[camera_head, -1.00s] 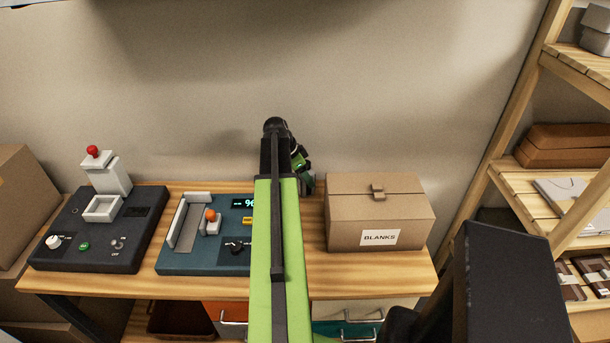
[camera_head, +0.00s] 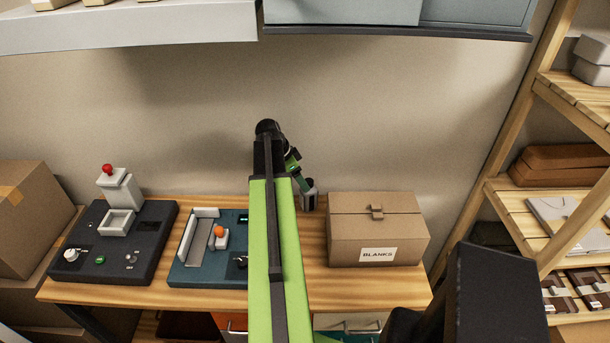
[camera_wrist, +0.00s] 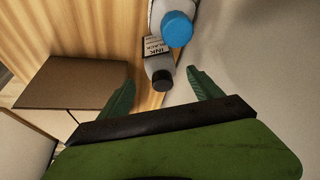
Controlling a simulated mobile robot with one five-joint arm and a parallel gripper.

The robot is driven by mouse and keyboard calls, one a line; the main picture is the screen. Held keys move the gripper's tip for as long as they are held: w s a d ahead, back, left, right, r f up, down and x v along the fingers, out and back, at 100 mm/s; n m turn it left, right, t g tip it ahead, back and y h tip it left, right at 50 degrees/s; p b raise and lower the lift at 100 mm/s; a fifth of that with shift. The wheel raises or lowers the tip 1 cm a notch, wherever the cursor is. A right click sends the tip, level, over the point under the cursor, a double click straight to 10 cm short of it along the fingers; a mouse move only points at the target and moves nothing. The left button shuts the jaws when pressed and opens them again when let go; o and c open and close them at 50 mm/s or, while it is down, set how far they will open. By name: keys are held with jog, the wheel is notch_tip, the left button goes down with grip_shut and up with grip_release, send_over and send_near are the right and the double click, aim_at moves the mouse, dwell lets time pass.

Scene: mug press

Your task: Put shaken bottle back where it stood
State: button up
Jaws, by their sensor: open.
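In the wrist view, a grey-white bottle with a black cap (camera_wrist: 158,68) and a label reading INK BLACK stands on the wooden bench. A white bottle with a blue cap (camera_wrist: 177,28) is close by, partly cut off at the top edge. I cannot tell from the frames which one was shaken. My gripper (camera_wrist: 160,76) is open, its two green fingers apart on either side of the black cap, with gaps showing. In the head view, my gripper (camera_head: 302,181) is beside a grey and black bottle (camera_head: 309,196) at the back of the bench, mostly behind my arm.
A cardboard box marked BLANKS (camera_head: 375,230) stands just right of the bottle. A teal press device (camera_head: 195,275) and a dark device with a red knob (camera_head: 110,250) are to the left. The wall is close behind; a shelf rack (camera_head: 515,195) is at right.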

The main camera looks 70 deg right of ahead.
jog(key=p+v, duration=0.1)
jog(key=v, duration=0.2)
jog(key=w+a+f+n+t, duration=0.15)
jog(key=w+a+n, duration=1.05)
jog(key=w+a, duration=1.2)
jog(key=w+a+n+t+y, duration=0.2)
jog(key=a+n, duration=1.3)
jog(key=a, duration=2.4)
jog(key=shift+w+f+y, duration=0.25)
jog(key=shift+w+y, duration=0.45)
jog(key=shift+w, duration=0.3)
